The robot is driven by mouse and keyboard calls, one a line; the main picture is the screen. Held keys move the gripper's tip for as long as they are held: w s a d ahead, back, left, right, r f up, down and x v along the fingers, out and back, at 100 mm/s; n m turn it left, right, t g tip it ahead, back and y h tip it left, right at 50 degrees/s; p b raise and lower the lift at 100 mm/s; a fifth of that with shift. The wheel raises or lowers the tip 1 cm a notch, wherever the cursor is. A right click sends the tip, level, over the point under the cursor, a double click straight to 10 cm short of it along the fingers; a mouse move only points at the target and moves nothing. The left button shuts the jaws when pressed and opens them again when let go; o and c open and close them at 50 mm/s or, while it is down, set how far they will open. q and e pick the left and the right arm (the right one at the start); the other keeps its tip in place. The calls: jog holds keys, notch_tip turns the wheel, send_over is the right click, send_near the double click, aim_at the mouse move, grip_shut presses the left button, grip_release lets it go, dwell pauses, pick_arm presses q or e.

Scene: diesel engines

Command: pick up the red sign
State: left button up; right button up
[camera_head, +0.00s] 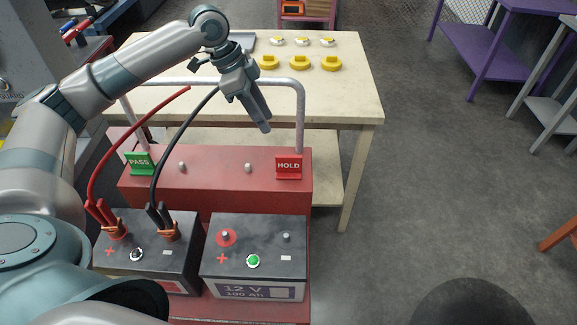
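The red sign (288,167), marked HOLD, stands upright at the right end of the red cart's raised ledge (215,178). A green sign (140,163), marked PASS, stands at the ledge's left end. My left gripper (265,127) points down and to the right, above and a little left of the red sign in the picture, apart from it. Nothing shows held in it. Its fingers appear edge-on, so I cannot tell whether they are open. My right gripper is not in view.
A metal handle (301,115) rises close behind the red sign. Two batteries stand in front of the ledge, the left one (147,250) with red and black cables clamped on, the right one (254,258) without. A pale table (345,100) with yellow parts stands behind.

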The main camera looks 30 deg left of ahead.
pick_arm(q)
jog(key=s+p+x, duration=0.1)
jog(key=x, duration=0.3)
jog(key=p, duration=0.2)
send_over(288, 156)
jog(key=s+a, duration=0.1)
jog(key=a, duration=0.1)
notch_tip(288, 156, down, 5)
jog(key=shift+s+f, duration=0.1)
jog(key=shift+d+f, duration=0.15)
jog(key=shift+f, duration=0.45)
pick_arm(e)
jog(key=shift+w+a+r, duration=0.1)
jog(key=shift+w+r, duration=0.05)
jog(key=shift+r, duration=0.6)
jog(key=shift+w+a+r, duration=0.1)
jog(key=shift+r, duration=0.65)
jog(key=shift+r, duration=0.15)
